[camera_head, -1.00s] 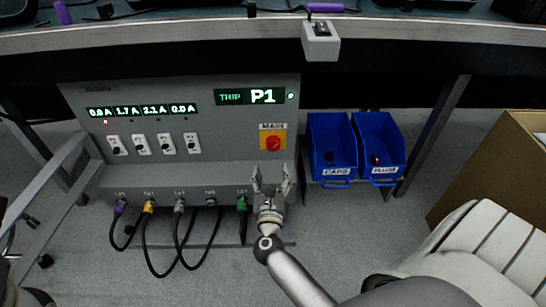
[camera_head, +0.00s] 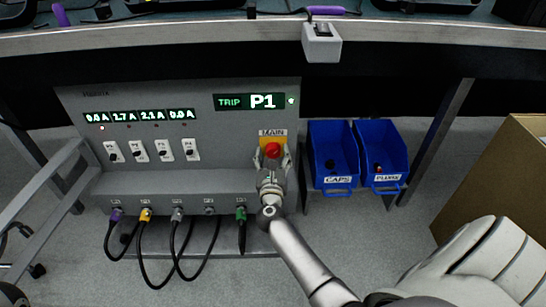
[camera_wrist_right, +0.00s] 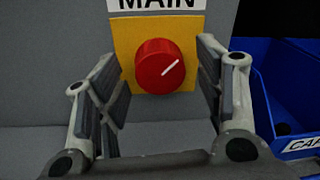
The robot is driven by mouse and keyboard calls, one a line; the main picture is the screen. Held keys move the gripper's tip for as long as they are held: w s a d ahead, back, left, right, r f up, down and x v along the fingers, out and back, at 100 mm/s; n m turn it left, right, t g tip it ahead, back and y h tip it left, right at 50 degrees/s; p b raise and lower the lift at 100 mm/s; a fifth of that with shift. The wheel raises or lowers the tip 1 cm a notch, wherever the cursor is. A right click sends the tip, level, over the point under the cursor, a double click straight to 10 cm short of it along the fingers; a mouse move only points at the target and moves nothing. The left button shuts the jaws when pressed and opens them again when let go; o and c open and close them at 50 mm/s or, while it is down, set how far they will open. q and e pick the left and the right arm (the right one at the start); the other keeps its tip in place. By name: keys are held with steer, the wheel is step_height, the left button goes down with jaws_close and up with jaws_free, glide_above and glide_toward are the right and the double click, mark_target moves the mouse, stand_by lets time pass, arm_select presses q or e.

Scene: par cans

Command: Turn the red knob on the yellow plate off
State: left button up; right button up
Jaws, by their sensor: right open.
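The red knob (camera_head: 272,150) sits on the yellow plate (camera_head: 263,143) under the MAIN label on the grey panel. In the right wrist view the knob (camera_wrist_right: 160,66) shows large, with a white line pointing up and right, on the yellow plate (camera_wrist_right: 126,42). My right gripper (camera_head: 273,160) is open at the plate, its fingers pointing at the panel. In the wrist view the open fingers (camera_wrist_right: 163,85) stand to the left and right of the knob, with a gap on each side. I cannot tell whether the fingertips reach around it. My left gripper is not in view.
Blue bins, CAPS (camera_head: 335,155) and a second one (camera_head: 381,155), stand right of the panel. White switches (camera_head: 164,150) are on its left part, with cables (camera_head: 178,240) plugged in below. The display (camera_head: 250,102) reads TRIP P1. A table edge (camera_head: 200,30) runs above.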

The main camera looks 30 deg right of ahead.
steer(key=c, duration=1)
